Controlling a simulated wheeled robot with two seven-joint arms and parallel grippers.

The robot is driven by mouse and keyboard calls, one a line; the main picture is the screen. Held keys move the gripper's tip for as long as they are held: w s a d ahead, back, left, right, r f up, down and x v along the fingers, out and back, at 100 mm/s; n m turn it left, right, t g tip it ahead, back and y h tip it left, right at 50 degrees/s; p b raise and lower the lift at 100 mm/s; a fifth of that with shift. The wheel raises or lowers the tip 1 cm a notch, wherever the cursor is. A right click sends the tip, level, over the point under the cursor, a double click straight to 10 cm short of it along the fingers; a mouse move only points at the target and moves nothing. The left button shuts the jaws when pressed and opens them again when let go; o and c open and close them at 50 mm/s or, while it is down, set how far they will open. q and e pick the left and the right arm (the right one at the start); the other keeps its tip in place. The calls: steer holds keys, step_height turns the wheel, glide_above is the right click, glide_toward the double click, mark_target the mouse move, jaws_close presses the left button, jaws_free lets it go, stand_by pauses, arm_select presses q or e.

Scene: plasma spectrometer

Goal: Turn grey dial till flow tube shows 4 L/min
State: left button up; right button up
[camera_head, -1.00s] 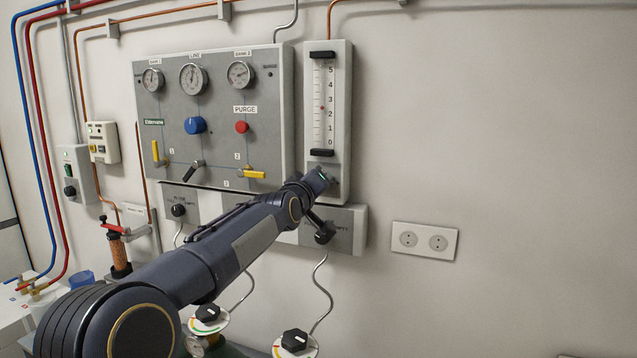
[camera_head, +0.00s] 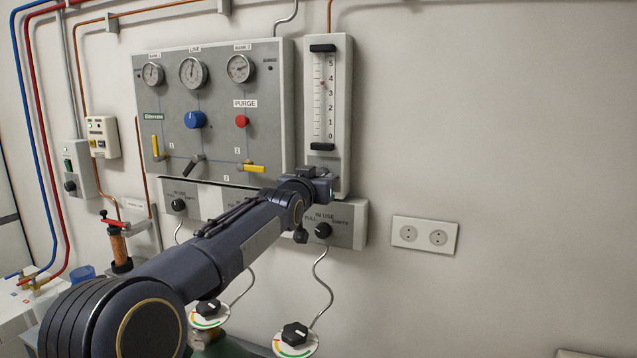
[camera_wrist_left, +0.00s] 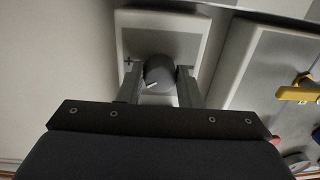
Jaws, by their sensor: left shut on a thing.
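The flow tube (camera_head: 322,110) is on the white panel right of the grey gauge board. Its red float (camera_head: 323,83) sits between the 3 and 4 marks, closer to 4. The grey dial (camera_wrist_left: 158,74) is below the tube. It shows in the left wrist view with a pale pointer line. My left gripper (camera_wrist_left: 158,80) is shut on the dial, one finger on each side. In the head view my left wrist (camera_head: 310,182) covers the dial, so dial and fingers are hidden there. My right gripper is not in view.
The gauge board (camera_head: 220,105) carries a blue knob (camera_head: 194,119), a red PURGE knob (camera_head: 241,121) and yellow levers (camera_head: 254,168). Black IN USE knobs (camera_head: 323,229) sit just below my wrist. A wall socket (camera_head: 424,235) is to the right, with bare wall around it.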

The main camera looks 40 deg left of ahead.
arm_select(q)
steer(key=shift+f+m, duration=0.25)
steer(key=shift+m, duration=0.15)
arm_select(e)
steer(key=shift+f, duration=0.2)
arm_select(q)
steer(key=o, duration=0.7)
steer(key=shift+c, duration=0.2)
steer(key=o, duration=0.3)
steer(key=shift+r, duration=0.15)
steer(key=shift+s, duration=0.1)
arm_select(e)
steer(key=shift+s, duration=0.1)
